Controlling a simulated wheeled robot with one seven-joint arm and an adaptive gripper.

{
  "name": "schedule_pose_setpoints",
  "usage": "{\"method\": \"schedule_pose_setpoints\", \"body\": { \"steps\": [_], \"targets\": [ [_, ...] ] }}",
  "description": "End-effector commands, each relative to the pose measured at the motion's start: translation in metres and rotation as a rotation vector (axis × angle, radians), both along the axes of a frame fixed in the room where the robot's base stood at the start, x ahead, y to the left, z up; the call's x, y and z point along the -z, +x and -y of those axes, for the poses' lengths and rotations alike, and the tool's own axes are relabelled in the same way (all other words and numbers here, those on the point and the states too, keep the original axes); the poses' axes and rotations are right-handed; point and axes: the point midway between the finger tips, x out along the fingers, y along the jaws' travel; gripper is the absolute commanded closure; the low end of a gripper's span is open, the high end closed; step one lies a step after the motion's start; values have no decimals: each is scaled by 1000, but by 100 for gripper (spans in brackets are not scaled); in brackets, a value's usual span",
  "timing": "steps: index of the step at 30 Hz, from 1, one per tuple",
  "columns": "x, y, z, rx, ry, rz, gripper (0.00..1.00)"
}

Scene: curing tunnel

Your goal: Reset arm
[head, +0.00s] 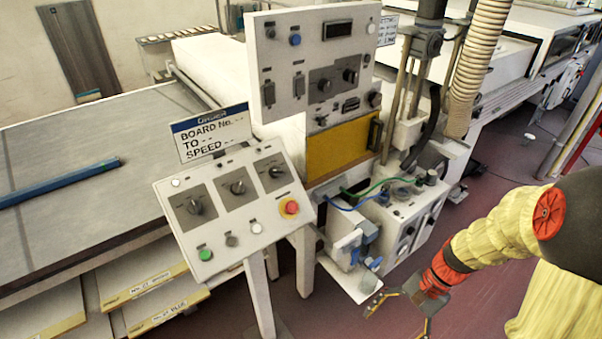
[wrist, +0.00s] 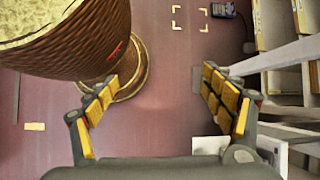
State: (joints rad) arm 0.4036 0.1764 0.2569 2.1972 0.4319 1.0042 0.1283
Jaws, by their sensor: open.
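My gripper (head: 400,312) is in the lower right of the head view, at the end of my yellow-sleeved arm with its orange-red joints. Its two fingers are spread apart, with nothing between them. It hangs over the dark red floor, to the right of and in front of the small white unit at the panel's foot. In the wrist view the gripper (wrist: 160,80) is open too, with yellow pads on both fingers and bare floor between them. No object is held.
A sloped control console (head: 235,208) with a red button stands left of my gripper, before an upright panel (head: 285,75). A white box with knobs (head: 405,222) is behind. The wrist view shows a large ribbed brown round form (wrist: 85,45) near the left finger, and shelving at right.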

Motion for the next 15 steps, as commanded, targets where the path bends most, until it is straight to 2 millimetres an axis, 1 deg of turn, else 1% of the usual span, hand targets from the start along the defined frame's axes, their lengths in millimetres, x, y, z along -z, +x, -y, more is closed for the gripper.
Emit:
{"method": "schedule_pose_setpoints", "body": {
  "steps": [1,6,11,15],
  "targets": [
    [-15,-2,2,-74,-43,57,18],
    [-56,-11,12,-295,-176,218,18],
    [-95,-18,16,-464,-301,359,18],
    [-130,-25,16,-570,-405,476,18]
  ]
}}
